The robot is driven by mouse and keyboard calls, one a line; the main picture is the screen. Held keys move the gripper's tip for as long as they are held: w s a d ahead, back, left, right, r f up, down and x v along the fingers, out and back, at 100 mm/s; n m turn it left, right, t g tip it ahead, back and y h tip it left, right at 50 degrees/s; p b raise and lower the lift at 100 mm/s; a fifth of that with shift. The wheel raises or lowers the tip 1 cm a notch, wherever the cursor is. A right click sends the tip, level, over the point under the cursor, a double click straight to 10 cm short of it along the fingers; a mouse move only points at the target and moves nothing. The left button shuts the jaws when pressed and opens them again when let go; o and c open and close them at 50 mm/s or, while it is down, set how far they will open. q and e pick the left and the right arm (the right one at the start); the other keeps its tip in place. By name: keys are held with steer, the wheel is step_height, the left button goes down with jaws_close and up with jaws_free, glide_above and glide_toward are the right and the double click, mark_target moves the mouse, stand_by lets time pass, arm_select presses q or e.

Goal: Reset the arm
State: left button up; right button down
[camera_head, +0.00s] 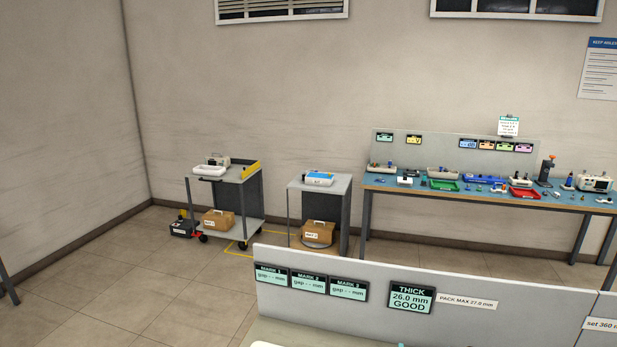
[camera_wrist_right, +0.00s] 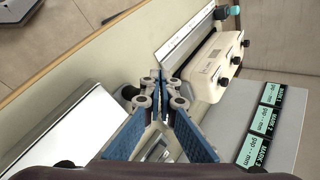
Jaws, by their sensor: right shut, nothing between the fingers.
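My right gripper (camera_wrist_right: 159,80) shows in the right wrist view, its fingers drawn together at the tips with nothing seen between them. It is over a pale bench top (camera_wrist_right: 100,75). A cream instrument box with dark knobs (camera_wrist_right: 215,65) lies just beyond and to the right of the fingertips. A metal ruler-like bar (camera_wrist_right: 187,38) runs beside that box. Neither gripper shows in the head view, and my left gripper is in no view.
A grey panel (camera_head: 480,322) at the front carries gap displays and a THICK display (camera_head: 411,297) reading 26.0 mm GOOD. Behind stand a cart (camera_head: 240,205), a small grey stand (camera_head: 343,205) and a long blue-topped bench (camera_head: 400,184). Open floor (camera_head: 110,270) lies to the left.

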steer(key=s+a+n+h, duration=0.2)
steer(key=s+a+n, duration=0.2)
steer(key=s+n, duration=0.4)
steer(key=s+d+r+n+g+h, duration=0.1)
steer(key=s+d+n+h, duration=0.15)
steer(key=s+d, duration=0.3)
steer(key=s+d+r+n+h, duration=0.1)
steer(key=s+d+h, duration=0.2)
steer(key=s+d, duration=0.25)
step_height(320, 180, down, 33)
steer(key=s+g+b, duration=0.2)
steer(key=s+b, duration=0.1)
steer(key=b, duration=0.2)
arm_select(q)
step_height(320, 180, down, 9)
steer(key=b, duration=0.3)
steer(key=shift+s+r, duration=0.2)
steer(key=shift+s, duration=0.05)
arm_select(e)
steer(key=s+d+f+g, duration=0.1)
steer(key=s+d+f, duration=0.2)
steer(key=s+f, duration=1.3)
step_height(320, 180, down, 2)
steer(key=shift+d+f, duration=0.2)
steer(key=shift+f, duration=0.05)
